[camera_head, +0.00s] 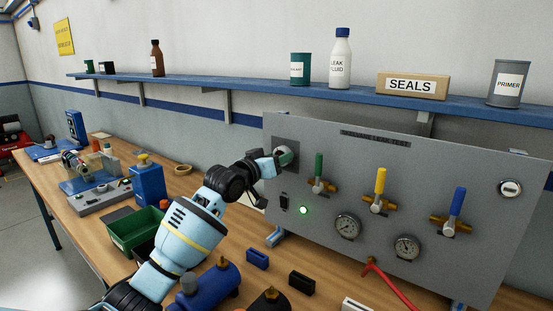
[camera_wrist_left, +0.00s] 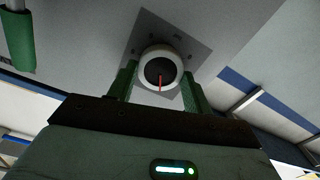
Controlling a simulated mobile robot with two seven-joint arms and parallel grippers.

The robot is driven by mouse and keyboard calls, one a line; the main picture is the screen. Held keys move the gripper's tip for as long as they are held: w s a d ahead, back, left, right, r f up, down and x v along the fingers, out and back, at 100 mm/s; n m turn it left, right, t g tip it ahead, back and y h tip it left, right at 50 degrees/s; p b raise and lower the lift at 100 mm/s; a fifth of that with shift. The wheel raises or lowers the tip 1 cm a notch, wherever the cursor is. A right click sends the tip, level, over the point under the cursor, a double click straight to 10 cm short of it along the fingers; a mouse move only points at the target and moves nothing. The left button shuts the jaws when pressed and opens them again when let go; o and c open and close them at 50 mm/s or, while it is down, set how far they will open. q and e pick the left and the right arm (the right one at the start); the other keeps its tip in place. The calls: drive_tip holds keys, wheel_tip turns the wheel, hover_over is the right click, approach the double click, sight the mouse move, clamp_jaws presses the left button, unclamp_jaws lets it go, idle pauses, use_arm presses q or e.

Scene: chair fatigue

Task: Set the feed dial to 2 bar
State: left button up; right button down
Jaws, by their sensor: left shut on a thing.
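The feed dial (camera_wrist_left: 160,57) is a round knob with a white rim, a dark face and a red pointer line, on a grey square plate. In the left wrist view the red line points toward the gripper's body. My left gripper (camera_wrist_left: 159,78) has a green finger on each side of the dial and is shut on it. In the head view the gripper (camera_head: 283,158) is at the upper left of the grey panel (camera_head: 330,268) and partly covers the dial. I cannot read the scale marks. My right gripper is not in view.
The panel carries green (camera_head: 318,167), yellow (camera_head: 380,182) and blue (camera_head: 457,202) valve levers, two gauges (camera_head: 347,226) and a lit green lamp (camera_head: 303,210). A blue shelf (camera_head: 270,91) runs above. A blue tank (camera_head: 212,288) and a green bin (camera_head: 133,232) stand near my arm.

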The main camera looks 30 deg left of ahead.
use_arm(q)
drive_tip(key=shift+a+n, duration=0.1)
drive_tip(key=shift+n, duration=1.5)
drive_tip(key=o, duration=1)
drive_tip(key=shift+s, duration=0.1)
drive_tip(key=s, duration=0.7)
drive_tip(key=shift+s+a, duration=0.3)
drive_tip(key=shift+s, duration=0.05)
